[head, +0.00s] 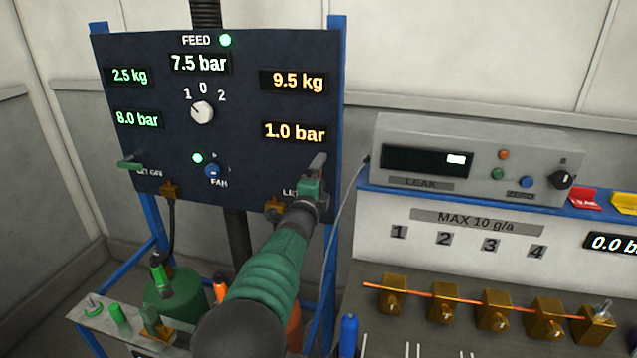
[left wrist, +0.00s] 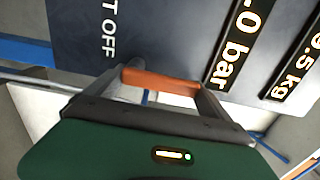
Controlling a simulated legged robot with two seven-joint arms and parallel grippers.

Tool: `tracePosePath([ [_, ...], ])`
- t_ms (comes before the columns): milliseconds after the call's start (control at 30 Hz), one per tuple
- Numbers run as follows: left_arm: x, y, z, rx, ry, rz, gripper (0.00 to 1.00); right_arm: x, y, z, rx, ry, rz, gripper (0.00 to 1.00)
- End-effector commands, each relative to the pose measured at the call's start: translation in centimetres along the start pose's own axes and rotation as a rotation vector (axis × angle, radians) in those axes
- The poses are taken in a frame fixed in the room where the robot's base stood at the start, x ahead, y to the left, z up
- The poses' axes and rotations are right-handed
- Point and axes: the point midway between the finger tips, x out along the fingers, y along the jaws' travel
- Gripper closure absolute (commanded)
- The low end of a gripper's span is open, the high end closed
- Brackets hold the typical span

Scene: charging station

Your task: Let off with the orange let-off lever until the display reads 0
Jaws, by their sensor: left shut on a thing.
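The orange let-off lever (left wrist: 160,80) shows in the left wrist view, lying across between the two fingers of my left gripper (head: 316,170). The gripper is shut on it, at the lower right of the dark panel (head: 250,100). In the head view my gripper and arm hide the lever. The display above it (head: 294,132) reads 1.0 bar in orange digits, and it also shows partly in the left wrist view (left wrist: 232,45). The orange weight display (head: 293,82) reads 9.5 kg. My right gripper is in neither view.
A green lever (head: 131,164) sits at the panel's lower left, with an 8.0 bar display (head: 137,119) above it. The feed display (head: 199,63) reads 7.5 bar. A grey leak tester (head: 478,158) stands to the right, above a row of brass valves (head: 492,309).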

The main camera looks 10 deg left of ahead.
Motion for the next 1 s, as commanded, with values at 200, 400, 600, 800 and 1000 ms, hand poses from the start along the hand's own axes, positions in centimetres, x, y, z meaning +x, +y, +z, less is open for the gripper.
tracePosePath([
  [200,0.0,1.4,-0.6,0.01,0.007,0.025,0.8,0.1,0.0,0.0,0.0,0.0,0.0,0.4],
  [400,0.0,1.3,-0.6,0.009,0.007,0.024,0.0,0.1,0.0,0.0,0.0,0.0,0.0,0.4],
  [600,-0.4,1.2,-0.4,0.006,0.005,0.021,0.0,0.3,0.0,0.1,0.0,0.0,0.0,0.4],
  [800,-4.3,1.1,-0.3,0.003,0.005,0.017,0.0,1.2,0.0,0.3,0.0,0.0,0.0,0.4],
  [1000,-10.4,0.7,-0.2,0.001,0.006,0.012,0.0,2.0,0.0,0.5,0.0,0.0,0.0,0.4],
])
